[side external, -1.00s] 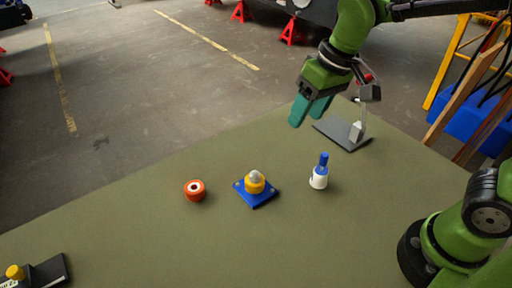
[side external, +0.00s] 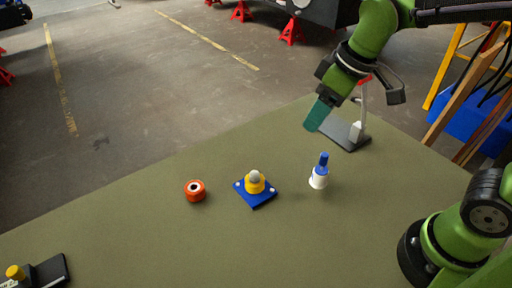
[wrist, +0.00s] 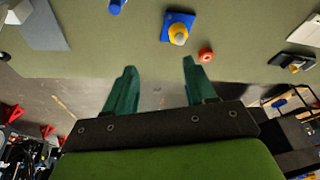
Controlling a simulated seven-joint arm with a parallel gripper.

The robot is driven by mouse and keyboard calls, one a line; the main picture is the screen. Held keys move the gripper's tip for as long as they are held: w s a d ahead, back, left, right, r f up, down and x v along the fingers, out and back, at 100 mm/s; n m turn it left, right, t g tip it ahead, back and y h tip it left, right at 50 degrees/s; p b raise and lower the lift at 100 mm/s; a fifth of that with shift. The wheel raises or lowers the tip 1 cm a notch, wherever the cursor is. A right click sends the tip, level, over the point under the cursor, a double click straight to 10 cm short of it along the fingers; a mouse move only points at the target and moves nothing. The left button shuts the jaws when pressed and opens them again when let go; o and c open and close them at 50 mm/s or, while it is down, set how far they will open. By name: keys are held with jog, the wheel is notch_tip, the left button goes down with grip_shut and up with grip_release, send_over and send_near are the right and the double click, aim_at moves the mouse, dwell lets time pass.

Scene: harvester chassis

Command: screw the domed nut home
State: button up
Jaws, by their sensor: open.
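The domed nut (side external: 255,175) is a grey-white cap on top of a yellow post (side external: 255,186), which stands on a blue square base plate (side external: 262,200) on the table. In the wrist view the nut (wrist: 180,40) shows on the yellow post, seen from above, beyond the fingertips. I cannot tell how far down the nut sits. My gripper (side external: 317,117), with teal fingers, is raised above the far edge of the table, behind and to the right of the nut, apart from it. In the wrist view my gripper (wrist: 160,68) is open, with nothing between its fingers.
An orange ring-shaped part (side external: 195,190) lies left of the blue base. A white bottle with a blue top (side external: 319,177) stands right of it. A grey stand (side external: 350,135) is below my gripper. A dark block with a yellow knob (side external: 38,272) sits front left.

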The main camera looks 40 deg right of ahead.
aim_at(255, 175)
jog(key=w+a+f+n+g+h, duration=0.15)
jog(key=w+a+n, duration=0.3)
jog(key=n, duration=0.75)
jog(key=w+a+n+g, duration=0.2)
jog(key=w+a+n, duration=0.25)
jog(key=n, duration=0.85)
jog(key=shift+m, duration=0.3)
notch_tip(255, 175, down, 16)
jog(key=shift+s+a+f, duration=0.1)
jog(key=shift+s+a, duration=0.05)
jog(key=shift+c, duration=0.4)
grip_shut()
jog(key=shift+c, duration=1)
grip_release()
